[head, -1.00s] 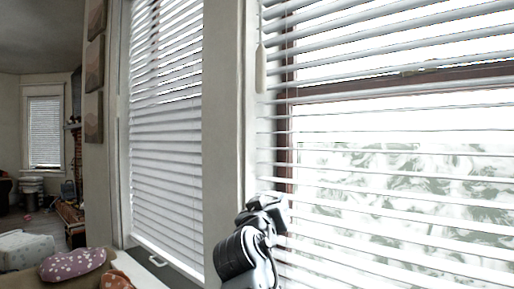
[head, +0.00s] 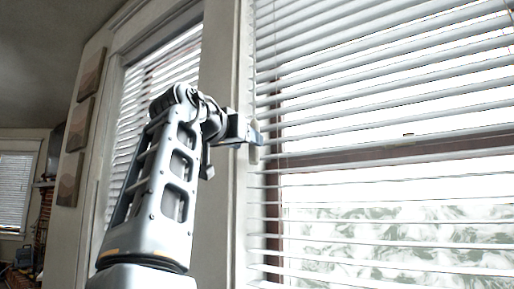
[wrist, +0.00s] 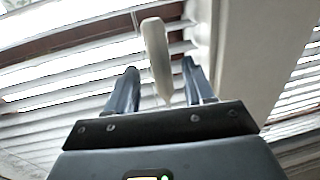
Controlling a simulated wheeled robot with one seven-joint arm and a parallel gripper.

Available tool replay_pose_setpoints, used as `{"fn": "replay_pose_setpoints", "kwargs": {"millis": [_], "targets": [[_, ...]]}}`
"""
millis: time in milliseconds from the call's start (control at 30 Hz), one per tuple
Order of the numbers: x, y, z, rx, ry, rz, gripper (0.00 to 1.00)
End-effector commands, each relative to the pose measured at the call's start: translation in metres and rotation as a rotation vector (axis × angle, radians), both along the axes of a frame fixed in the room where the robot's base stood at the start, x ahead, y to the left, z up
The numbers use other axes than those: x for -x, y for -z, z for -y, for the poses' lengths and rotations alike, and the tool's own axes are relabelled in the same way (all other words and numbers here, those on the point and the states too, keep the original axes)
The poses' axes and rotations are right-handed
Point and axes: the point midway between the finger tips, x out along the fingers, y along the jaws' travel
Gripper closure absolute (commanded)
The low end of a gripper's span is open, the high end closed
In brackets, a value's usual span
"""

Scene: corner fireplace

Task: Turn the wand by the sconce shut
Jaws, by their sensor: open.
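The wand is a slim off-white handle at the left edge of the right window's blind. In the wrist view the wand (wrist: 157,58) stands between my gripper's two fingers (wrist: 160,85), with space on both sides. In the head view my gripper (head: 256,138) is raised at the wand (head: 254,154), which it partly hides. My gripper is open and not closed on the wand. The right blind (head: 390,110) has its slats tilted open, with bright outdoors showing between them. No sconce is in view.
A second blind (head: 128,130) covers the window to the left, behind my arm. A pale wall strip (head: 222,75) separates the windows. Framed pictures (head: 75,125) hang on the wall at the far left.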

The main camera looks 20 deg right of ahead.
Motion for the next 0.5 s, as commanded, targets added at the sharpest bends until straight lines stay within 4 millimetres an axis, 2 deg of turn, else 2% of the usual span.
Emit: {"fn": "replay_pose_setpoints", "kwargs": {"millis": [300, 500], "targets": [[-0.033, -0.001, 0.036, 0.0, 0.001, -0.001, 0.47], [-0.044, 0.0, 0.048, 0.001, 0.0, -0.001, 0.47]]}}
